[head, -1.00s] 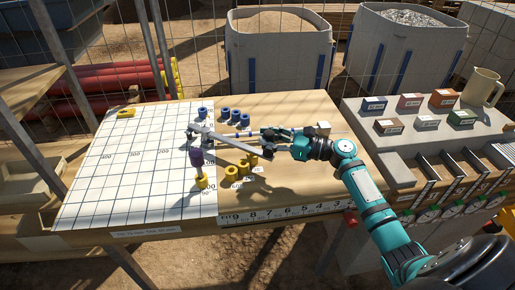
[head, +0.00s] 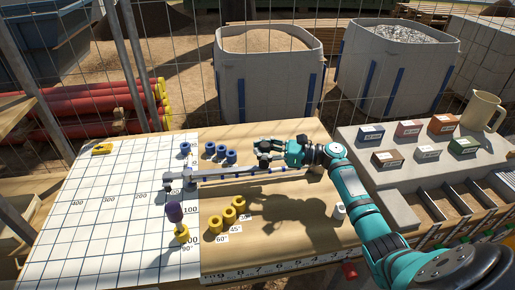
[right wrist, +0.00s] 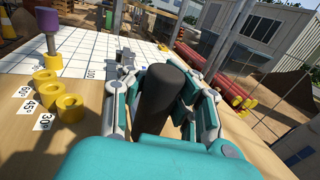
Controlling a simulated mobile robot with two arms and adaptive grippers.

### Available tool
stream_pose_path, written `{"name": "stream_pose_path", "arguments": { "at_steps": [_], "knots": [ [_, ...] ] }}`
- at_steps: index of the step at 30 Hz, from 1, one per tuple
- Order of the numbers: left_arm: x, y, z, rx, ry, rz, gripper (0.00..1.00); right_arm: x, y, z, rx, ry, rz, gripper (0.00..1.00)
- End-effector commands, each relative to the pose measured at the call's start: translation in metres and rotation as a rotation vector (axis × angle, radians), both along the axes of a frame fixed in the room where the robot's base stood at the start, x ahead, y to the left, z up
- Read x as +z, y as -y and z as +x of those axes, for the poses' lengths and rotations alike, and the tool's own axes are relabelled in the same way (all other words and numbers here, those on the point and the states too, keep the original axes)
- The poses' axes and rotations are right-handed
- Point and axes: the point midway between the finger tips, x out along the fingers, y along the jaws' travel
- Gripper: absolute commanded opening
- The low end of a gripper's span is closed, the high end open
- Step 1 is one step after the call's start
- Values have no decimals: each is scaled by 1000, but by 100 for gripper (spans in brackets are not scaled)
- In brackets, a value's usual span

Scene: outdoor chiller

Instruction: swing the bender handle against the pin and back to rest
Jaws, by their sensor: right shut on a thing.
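The bender handle (head: 225,173) is a grey bar running right from the bender's pivot block (head: 187,178) on the board. My right gripper (head: 268,155) is shut on its black grip (right wrist: 160,98), which stands between the fingers in the right wrist view. The pin (head: 174,212) has a purple top and stands in the yellow collar (head: 182,235) by the 90° label. It also shows at the left of the right wrist view (right wrist: 47,25). The handle is well apart from the pin. My left gripper is not in view.
Several yellow collars (head: 228,214) with angle labels stand front of the handle, and blue collars (head: 221,152) behind it. A small white cylinder (head: 338,211) stands near my right arm. A yellow item (head: 102,148) lies on the white grid (head: 110,210), which is mostly clear.

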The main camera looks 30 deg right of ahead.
Motion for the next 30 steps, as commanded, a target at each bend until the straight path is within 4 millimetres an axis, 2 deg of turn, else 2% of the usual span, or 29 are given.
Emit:
{"name": "stream_pose_path", "arguments": {
  "at_steps": [1,13,14,15,24,30],
  "knots": [
    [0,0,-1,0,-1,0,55,-2,11,0,-23,-7,-7,0],
    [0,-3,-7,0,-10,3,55,-3,10,0,-24,-7,-7,0],
    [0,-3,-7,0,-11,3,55,-3,10,0,-24,-7,-7,10],
    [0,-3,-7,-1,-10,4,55,-2,11,1,-24,-7,-7,15],
    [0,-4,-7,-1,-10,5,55,-1,7,1,-16,-2,-4,53],
    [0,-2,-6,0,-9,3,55,0,5,1,-12,0,-2,53]
  ]
}}
